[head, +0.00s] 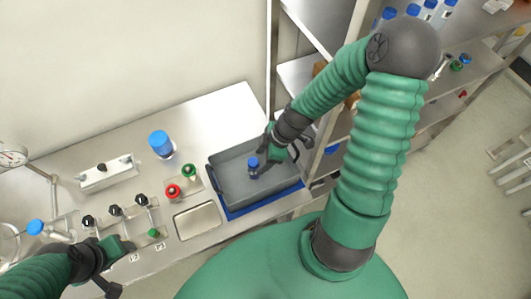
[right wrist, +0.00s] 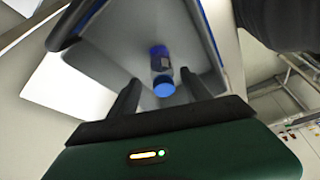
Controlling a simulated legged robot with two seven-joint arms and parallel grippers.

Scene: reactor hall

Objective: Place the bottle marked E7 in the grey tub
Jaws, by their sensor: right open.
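A small bottle with a blue cap (head: 253,163) is inside the grey tub (head: 222,178), seemingly upright on its floor. Its marking cannot be read. The right wrist view shows the bottle (right wrist: 160,60) just beyond my fingertips, with the tub's grey wall (right wrist: 205,45) around it. My right gripper (head: 268,160) is over the tub, open, its two fingers apart on either side of the bottle's line and clear of it. My left gripper (head: 118,262) is at the lower left by the bench's front edge, and its jaws are not clear.
The tub sits on a blue base (head: 262,204). A shelf post (head: 318,150) stands close right of my right gripper.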

